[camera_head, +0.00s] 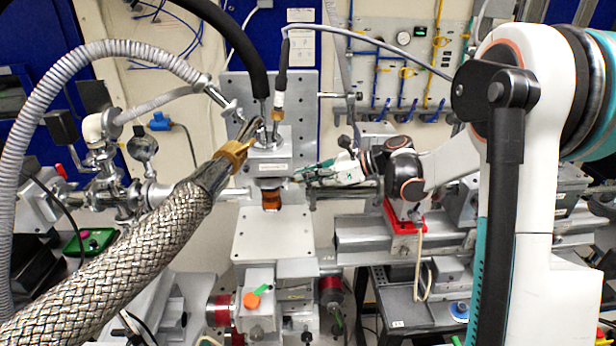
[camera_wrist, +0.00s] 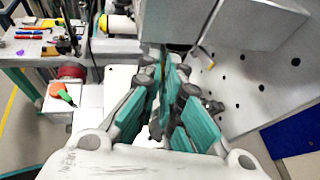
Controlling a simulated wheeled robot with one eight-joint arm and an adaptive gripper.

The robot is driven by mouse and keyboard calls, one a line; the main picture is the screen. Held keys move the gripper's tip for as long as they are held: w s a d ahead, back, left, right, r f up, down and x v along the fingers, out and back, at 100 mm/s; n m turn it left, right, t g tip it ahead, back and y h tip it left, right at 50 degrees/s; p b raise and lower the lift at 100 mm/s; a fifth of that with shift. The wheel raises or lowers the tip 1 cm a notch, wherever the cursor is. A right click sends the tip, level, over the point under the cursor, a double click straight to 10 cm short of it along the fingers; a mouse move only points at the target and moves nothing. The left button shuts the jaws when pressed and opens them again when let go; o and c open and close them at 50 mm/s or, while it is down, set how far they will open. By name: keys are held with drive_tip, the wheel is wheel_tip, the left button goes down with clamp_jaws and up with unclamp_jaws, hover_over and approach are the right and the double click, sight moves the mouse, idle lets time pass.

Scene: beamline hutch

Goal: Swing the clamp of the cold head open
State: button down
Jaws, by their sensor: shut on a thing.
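The cold head (camera_head: 266,160) is a silver block with a label, at the middle of the head view, with hoses and a cable entering its top. My gripper (camera_head: 306,172) reaches in from the right and its fingertips are at the block's right side. In the wrist view my gripper (camera_wrist: 170,72) has its teal fingers close together, shut on a small part at the cold head, which I take to be the clamp. The fingers hide nearly all of it, so its swing angle cannot be told.
A braided hose (camera_head: 150,250) crosses the front left, and a grey corrugated hose (camera_head: 60,80) arches behind it. An upright perforated plate (camera_head: 300,110) stands behind the cold head. A flat metal plate (camera_head: 272,235) lies below it. A rail (camera_head: 360,238) runs under my forearm.

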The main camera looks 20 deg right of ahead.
drive_tip(key=c, duration=1.8)
unclamp_jaws()
drive_tip(key=v, duration=1.2)
